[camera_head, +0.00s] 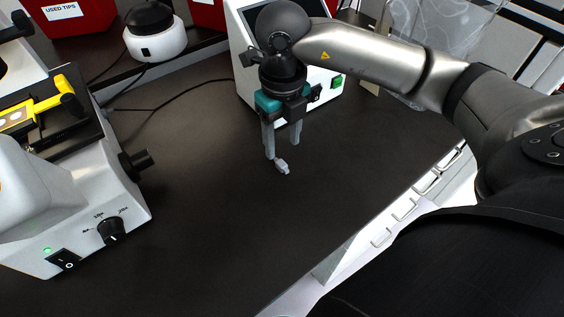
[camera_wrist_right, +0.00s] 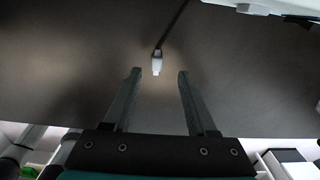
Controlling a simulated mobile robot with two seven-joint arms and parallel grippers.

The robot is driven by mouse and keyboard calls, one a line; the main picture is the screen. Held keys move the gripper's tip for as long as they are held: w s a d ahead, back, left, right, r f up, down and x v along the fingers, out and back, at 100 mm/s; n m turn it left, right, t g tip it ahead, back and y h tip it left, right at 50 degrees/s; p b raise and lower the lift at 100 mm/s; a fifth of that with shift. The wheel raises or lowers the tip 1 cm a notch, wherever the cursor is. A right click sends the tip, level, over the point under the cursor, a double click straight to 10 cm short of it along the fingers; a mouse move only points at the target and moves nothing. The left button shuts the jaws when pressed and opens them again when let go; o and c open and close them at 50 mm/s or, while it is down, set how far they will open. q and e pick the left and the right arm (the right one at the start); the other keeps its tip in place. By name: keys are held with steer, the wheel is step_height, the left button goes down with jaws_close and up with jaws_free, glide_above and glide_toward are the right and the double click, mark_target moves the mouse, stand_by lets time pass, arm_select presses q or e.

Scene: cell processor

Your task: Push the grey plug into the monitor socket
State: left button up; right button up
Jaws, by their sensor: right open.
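The small grey plug (camera_head: 282,167) lies on the dark bench top, just beyond my right fingertips. My right gripper (camera_head: 281,153) points down at the bench with its two fingers apart and nothing held between them. In the right wrist view, the plug (camera_wrist_right: 157,64) sits midway between the open fingertips (camera_wrist_right: 160,73) and slightly past them, with a dark cable running from its far end. The white monitor (camera_head: 246,82) with a green switch stands behind my right gripper, partly covered by my arm. Its socket cannot be made out. My left gripper is not in view.
A white microscope-like device (camera_head: 105,190) with a black knob and switch stands at the left. A round white device (camera_head: 155,38) and red used-tips bin (camera_head: 78,17) stand at the back left. The bench between these and my gripper is clear, apart from a black cable (camera_head: 185,92).

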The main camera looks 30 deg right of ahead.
mark_target(281, 163)
steer(key=f, duration=0.5)
steer(key=shift+s+a, duration=0.15)
steer(key=shift+a, duration=0.1)
steer(key=shift+c, duration=0.2)
jaws_close()
